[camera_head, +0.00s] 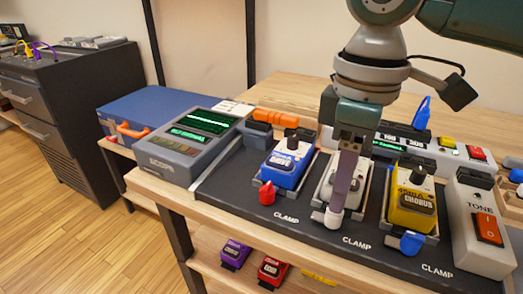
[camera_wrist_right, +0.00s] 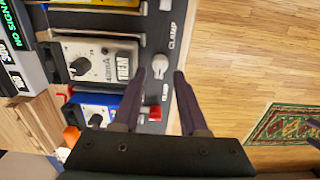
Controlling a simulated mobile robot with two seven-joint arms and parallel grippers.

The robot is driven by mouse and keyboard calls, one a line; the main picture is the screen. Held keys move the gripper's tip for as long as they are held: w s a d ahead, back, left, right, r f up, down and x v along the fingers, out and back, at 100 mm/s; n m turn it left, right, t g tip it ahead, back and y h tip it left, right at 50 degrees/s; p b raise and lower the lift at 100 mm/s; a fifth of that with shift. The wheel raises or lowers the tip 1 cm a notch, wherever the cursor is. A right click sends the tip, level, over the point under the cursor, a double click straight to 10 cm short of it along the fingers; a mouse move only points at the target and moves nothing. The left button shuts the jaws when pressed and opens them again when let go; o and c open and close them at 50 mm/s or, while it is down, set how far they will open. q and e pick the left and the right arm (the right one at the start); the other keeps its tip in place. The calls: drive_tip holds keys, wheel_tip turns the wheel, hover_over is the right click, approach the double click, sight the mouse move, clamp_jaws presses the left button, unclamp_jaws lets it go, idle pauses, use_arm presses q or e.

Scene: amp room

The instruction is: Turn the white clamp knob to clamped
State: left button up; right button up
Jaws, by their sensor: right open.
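The white clamp knob (camera_head: 333,218) is at the front of the middle pedal slot, behind a printed CLAMP label. In the right wrist view the white knob (camera_wrist_right: 160,66) shows between the fingertips. My right gripper (camera_head: 342,198) points down over it, its fingers overlapping in the head view and hiding part of the white-grey pedal (camera_head: 327,184). In the wrist view the right gripper (camera_wrist_right: 160,74) is open, one finger on each side of the knob. I cannot tell whether the fingers touch it. My left gripper is not in view.
A blue pedal (camera_head: 287,170) with a red knob (camera_head: 267,192) is on the left. A yellow pedal (camera_head: 412,208) with a blue knob (camera_head: 411,242) is on the right. A tone box (camera_head: 481,225) with a red switch stands at far right. The black board's front strip is clear.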

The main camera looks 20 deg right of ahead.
sight(327, 214)
drive_tip(key=shift+f+b, duration=0.35)
drive_tip(key=shift+f, duration=1.55)
clamp_jaws()
